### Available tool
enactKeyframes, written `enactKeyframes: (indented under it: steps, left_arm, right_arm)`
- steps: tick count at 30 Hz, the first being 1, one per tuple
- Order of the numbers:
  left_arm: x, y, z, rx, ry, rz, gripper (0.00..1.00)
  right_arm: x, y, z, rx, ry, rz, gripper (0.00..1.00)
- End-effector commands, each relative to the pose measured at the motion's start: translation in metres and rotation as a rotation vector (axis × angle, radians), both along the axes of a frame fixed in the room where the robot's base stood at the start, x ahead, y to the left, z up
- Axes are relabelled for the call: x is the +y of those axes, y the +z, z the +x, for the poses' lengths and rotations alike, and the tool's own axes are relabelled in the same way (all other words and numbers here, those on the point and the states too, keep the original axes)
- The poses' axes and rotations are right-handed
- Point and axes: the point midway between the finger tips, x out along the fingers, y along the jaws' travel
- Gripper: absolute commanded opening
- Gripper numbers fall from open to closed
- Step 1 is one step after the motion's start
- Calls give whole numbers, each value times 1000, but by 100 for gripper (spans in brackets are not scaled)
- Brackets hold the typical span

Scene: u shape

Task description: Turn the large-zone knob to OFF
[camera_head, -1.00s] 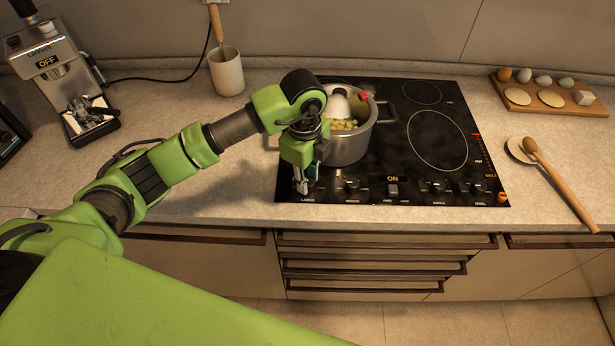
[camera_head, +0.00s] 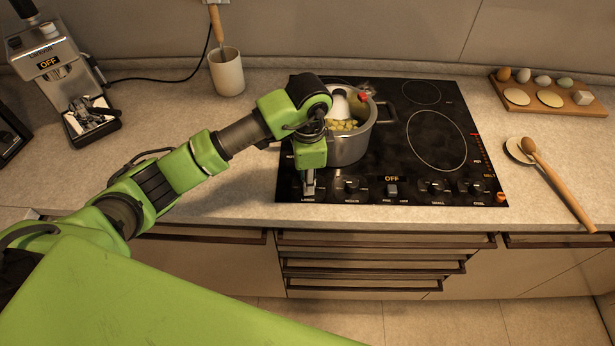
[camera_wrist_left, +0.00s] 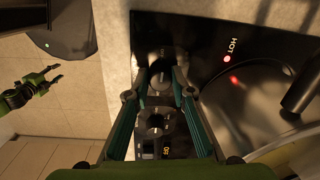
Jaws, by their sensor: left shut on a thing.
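The large-zone knob (camera_wrist_left: 160,82) is at the left end of the black cooktop's front row of knobs. In the head view it is mostly hidden by my left gripper (camera_head: 309,188), which points down at it above the "LARGE" label. In the left wrist view the fingers of my left gripper (camera_wrist_left: 159,94) are shut on the knob, one on each side. The cooktop display (camera_head: 392,180) reads "OFF". A red "HOT" light (camera_wrist_left: 227,59) glows on the cooktop. My right gripper (camera_wrist_left: 50,77) shows small in the left wrist view, open and empty over the floor.
A pot (camera_head: 352,142) with food stands on the cooktop (camera_head: 398,132) just behind my left gripper. More knobs (camera_head: 437,187) line the front edge to the right. A wooden spoon (camera_head: 562,185) lies on the right counter.

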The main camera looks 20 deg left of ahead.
Motion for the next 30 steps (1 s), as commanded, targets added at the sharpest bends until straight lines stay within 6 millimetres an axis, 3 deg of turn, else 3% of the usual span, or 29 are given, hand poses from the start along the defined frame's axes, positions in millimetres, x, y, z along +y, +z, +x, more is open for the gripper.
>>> enactKeyframes:
  steps: [17,18,19,30]
  left_arm:
    - [0,2,2,-6,34,0,1]
    - [0,2,2,-6,34,0,30]
    - [0,2,2,-6,34,0,38]
    - [0,2,1,-3,32,-1,39]
  right_arm:
    - [-1,1,0,0,1,-1,39]
    - [-1,1,0,0,1,-1,39]
    - [-1,1,0,0,1,-1,39]
    - [-4,1,0,0,2,-4,39]
